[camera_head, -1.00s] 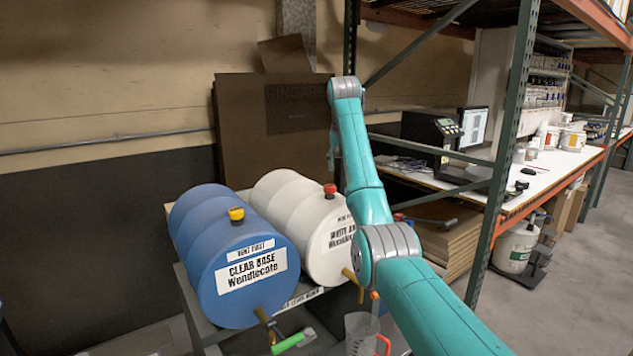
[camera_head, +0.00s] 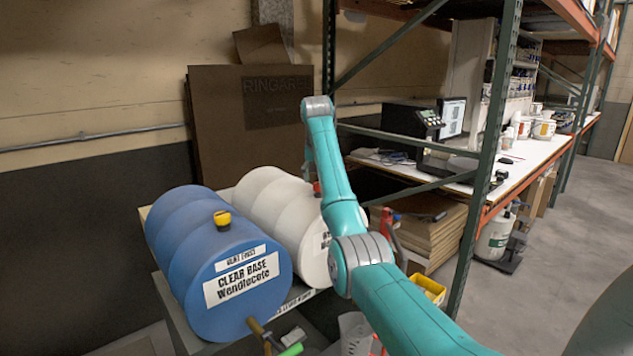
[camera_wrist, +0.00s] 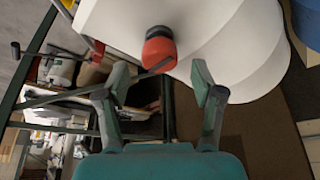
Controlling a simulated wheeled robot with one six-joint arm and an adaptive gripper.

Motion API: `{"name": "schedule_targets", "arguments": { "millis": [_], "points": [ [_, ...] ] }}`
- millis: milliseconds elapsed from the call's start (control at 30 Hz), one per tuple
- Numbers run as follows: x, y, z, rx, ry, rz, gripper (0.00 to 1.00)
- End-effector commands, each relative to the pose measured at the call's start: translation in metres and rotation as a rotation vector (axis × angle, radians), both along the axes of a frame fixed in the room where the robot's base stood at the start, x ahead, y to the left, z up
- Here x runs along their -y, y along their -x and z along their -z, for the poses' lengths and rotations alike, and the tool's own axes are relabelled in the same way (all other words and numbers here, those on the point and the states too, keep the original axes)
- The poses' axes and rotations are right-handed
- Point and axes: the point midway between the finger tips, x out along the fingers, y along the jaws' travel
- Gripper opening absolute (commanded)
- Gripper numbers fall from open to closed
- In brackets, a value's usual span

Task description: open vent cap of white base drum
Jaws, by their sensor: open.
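The white base drum (camera_head: 278,208) lies on its side on a stand, right of the blue drum, partly hidden behind my arm. Its red vent cap (camera_head: 317,188) shows only as a sliver beside my arm. In the wrist view the red cap (camera_wrist: 159,48) stands out from the white drum (camera_wrist: 225,35), just beyond and between my fingertips. My gripper (camera_wrist: 160,82) is open and empty, its two fingers apart on either side of the cap's line. I see no contact with the cap. In the head view the fingers are hidden by the arm.
The blue clear base drum (camera_head: 215,255) with a yellow cap (camera_head: 222,220) lies close on the left. A green rack post (camera_head: 487,150) and a workbench (camera_head: 520,165) stand to the right. Brown cardboard (camera_head: 250,125) leans on the wall behind.

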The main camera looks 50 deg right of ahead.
Motion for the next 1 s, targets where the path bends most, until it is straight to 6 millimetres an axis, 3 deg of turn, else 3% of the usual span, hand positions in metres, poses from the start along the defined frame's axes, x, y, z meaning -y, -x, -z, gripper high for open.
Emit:
{"name": "schedule_targets", "arguments": {
  "millis": [200,533,800,1000],
  "points": [
    [0.005,0.001,0.018,-0.001,-0.001,0.002,0.67],
    [0.006,0.001,0.02,0.001,0.0,0.002,0.67],
    [0.006,0.001,0.02,0.001,0.0,0.002,0.07],
    [0.006,0.001,0.02,0.0,0.0,-0.007,0.07]
  ]
}}
